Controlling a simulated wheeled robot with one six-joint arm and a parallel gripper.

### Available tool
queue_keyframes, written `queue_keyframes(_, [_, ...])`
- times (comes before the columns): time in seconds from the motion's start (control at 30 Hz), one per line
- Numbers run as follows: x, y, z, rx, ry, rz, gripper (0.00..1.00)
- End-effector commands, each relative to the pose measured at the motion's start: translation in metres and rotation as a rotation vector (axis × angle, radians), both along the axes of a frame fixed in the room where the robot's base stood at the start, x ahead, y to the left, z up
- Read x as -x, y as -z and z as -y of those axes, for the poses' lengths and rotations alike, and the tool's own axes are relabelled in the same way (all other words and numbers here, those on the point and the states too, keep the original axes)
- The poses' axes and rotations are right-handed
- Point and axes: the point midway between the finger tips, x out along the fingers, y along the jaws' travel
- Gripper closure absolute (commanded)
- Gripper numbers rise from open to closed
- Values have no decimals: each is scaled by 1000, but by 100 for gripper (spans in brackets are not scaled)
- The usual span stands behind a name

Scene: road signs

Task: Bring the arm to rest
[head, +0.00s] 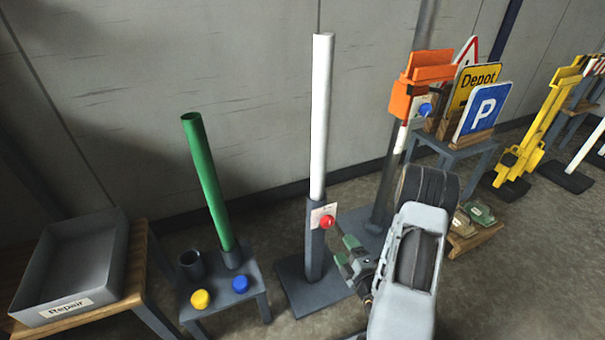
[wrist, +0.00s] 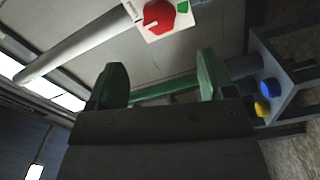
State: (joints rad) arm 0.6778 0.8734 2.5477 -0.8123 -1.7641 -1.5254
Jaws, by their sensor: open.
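My arm reaches in from the lower right in the head view. My gripper (head: 344,252) has green fingers and is beside the grey post, just below and right of the red knob (head: 327,222). In the wrist view my gripper (wrist: 162,78) is open, with nothing between the fingers. The red knob (wrist: 158,17) sits on its pale plate above the fingers, apart from them. A white pole (head: 321,115) stands upright in the grey post (head: 314,245).
A small grey table (head: 245,280) holds a leaning green tube (head: 208,180), a yellow knob (head: 200,299) and a blue knob (head: 240,284). A Repair tray (head: 110,262) stands at left. Behind my arm are an orange clamp (head: 415,85) and signs (head: 482,112).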

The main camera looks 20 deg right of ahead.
Motion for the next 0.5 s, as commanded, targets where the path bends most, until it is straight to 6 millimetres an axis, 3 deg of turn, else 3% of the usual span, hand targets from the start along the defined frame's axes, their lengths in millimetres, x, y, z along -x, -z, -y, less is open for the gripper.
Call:
queue_keyframes(0.17, [-6,-13,0,1,-8,-33,24])
queue_keyframes(0.27, [-20,-40,-2,-3,-20,-116,24])
queue_keyframes(0.37, [-38,-80,-2,-24,-4,-248,24])
queue_keyframes(0.5, [-56,-152,0,-107,101,-453,24])
